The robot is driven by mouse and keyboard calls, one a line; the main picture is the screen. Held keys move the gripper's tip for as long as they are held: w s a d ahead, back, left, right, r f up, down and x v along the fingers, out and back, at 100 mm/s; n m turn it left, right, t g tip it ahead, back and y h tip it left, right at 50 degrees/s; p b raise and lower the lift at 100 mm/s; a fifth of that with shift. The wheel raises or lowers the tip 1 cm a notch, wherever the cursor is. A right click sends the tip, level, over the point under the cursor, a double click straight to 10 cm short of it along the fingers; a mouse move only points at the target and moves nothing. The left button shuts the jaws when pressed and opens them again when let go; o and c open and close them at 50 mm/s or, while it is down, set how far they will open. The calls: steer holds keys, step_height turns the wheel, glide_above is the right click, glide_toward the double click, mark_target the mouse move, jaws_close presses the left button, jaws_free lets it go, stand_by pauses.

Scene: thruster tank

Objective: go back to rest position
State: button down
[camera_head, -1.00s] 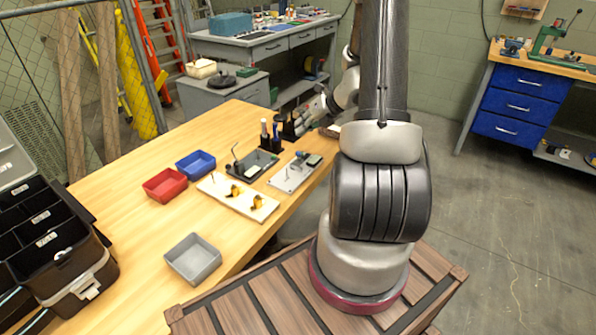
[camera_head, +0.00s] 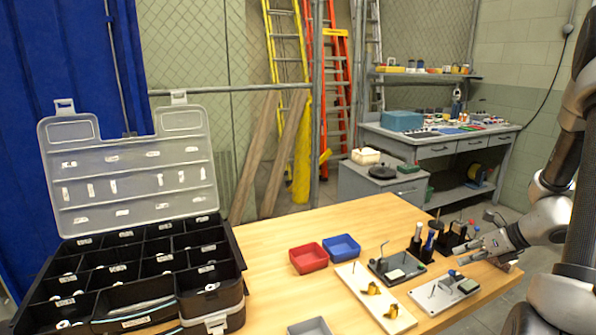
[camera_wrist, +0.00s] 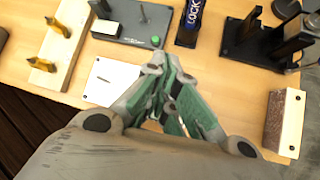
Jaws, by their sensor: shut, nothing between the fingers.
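My gripper (camera_head: 466,252) is above the right end of the wooden table (camera_head: 290,212) in the head view, with my arm coming in from the right edge. In the wrist view my gripper (camera_wrist: 160,66) has its greenish fingers closed together, with nothing seen between them. Its tips are over a white plate (camera_wrist: 104,84) with a thin pin, which shows in the head view as a pale board (camera_head: 445,291). I cannot tell whether the tips touch anything.
A dark fixture (camera_head: 397,267), a white board with yellow pieces (camera_head: 376,299) and tool holders (camera_head: 420,245) stand close to my gripper. Red (camera_head: 308,258) and blue (camera_head: 342,247) bins are left of them. An open black organizer (camera_head: 140,275) fills the left. The table's back is clear.

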steer(key=s+a+r+n+g+h, duration=0.1)
steer(key=s+a+r+n+g, duration=0.2)
steer(key=s+r+n, duration=0.45)
steer(key=s+a+r+n+g+h, duration=0.1)
steer(key=s+a+r+n+g, duration=0.25)
steer(key=s+n, duration=0.7)
steer(key=s+a+r+n+t+h, duration=0.1)
steer(key=s+a+r+n+t, duration=0.1)
steer(key=r+n, duration=0.4)
steer(key=s+a+r+n+t+h, duration=0.2)
steer(key=r+n, duration=0.5)
steer(key=n, duration=0.1)
steer(key=shift+a+r+h, duration=0.15)
steer(key=shift+r+h, duration=0.05)
steer(key=shift+h, duration=0.1)
steer(key=shift+t, duration=0.25)
